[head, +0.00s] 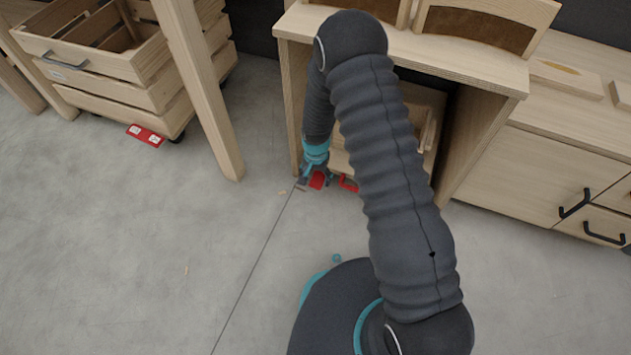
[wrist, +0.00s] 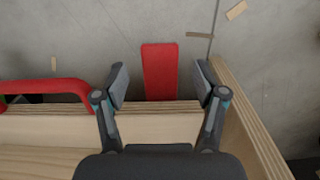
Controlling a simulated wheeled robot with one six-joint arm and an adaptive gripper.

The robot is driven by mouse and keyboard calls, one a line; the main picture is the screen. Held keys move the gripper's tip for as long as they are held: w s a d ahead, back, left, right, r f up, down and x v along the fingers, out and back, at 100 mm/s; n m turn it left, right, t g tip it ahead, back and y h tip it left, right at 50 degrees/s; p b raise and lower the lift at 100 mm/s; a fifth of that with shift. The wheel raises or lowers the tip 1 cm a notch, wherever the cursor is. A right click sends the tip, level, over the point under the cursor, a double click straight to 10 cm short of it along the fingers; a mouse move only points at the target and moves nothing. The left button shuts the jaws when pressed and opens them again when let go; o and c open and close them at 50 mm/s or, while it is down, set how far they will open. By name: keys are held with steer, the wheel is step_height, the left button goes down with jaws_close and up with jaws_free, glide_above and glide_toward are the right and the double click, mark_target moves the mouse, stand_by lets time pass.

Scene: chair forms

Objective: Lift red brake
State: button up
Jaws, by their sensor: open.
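The red brake (wrist: 160,68) is a flat red pedal sticking out over the grey floor from the edge of a wooden cart (wrist: 150,120). In the wrist view it lies between the two fingertips of my gripper (wrist: 163,82), with a gap on both sides. My gripper is open and empty. In the head view my gripper (head: 315,176) is low at the left front of the desk opening, and the red brake (head: 317,180) shows at its fingertips. How far the fingers are above the brake is hard to tell.
A red handle (wrist: 45,88) is left of the brake. A desk leg panel (head: 296,110) stands close to my arm. Another wooden cart (head: 130,85) with a red pedal (head: 145,135) is at the left. Drawers (head: 540,180) stand at the right. The front floor is clear.

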steer(key=shift+f, duration=1.3)
steer(key=shift+c, duration=0.3)
